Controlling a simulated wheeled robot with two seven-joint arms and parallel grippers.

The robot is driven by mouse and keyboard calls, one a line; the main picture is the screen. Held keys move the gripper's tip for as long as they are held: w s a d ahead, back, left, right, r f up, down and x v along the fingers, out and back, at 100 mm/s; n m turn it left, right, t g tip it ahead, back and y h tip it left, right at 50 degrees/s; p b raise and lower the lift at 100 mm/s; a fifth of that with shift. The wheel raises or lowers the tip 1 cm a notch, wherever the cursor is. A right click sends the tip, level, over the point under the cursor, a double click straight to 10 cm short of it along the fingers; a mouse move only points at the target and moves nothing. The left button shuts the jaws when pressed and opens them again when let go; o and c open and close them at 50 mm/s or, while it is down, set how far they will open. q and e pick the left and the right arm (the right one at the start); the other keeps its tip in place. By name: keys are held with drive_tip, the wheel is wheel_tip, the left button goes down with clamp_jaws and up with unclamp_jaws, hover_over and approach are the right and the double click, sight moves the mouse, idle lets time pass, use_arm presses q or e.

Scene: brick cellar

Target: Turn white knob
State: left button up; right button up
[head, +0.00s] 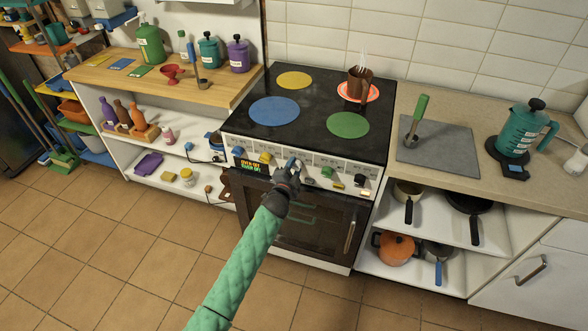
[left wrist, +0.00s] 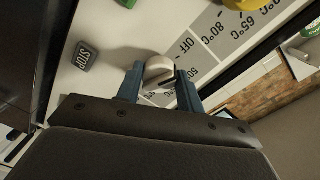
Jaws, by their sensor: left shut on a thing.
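The white knob (left wrist: 158,68) sits on the stove's front control panel (left wrist: 105,40), with a printed scale beside it that reads OFF, 50, 65°C and 80°C. In the left wrist view my left gripper (left wrist: 160,82) has its two blue fingers on either side of the knob, shut on it. In the head view my left gripper (head: 290,168) is at the middle of the panel and hides most of the knob. A dark slot or mark shows on the knob between the fingers. My right gripper is in no view.
A grey STOP button (left wrist: 86,56) and a yellow knob (left wrist: 243,4) flank the white knob. In the head view, a green knob (head: 327,172) is to the right and a lit display (head: 252,167) to the left. The oven door (head: 300,219) is below. A brown pot (head: 359,84) stands on the hob.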

use_arm(q)
drive_tip(key=shift+f+n, duration=0.1)
drive_tip(key=shift+n, duration=0.5)
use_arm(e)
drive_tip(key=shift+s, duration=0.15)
use_arm(q)
drive_tip(key=o, duration=0.8)
drive_tip(key=shift+o, duration=1)
drive_tip(key=b+v, duration=0.2)
drive_tip(key=v, duration=0.5)
drive_tip(key=shift+s+a, duration=0.2)
drive_tip(key=shift+s, duration=0.2)
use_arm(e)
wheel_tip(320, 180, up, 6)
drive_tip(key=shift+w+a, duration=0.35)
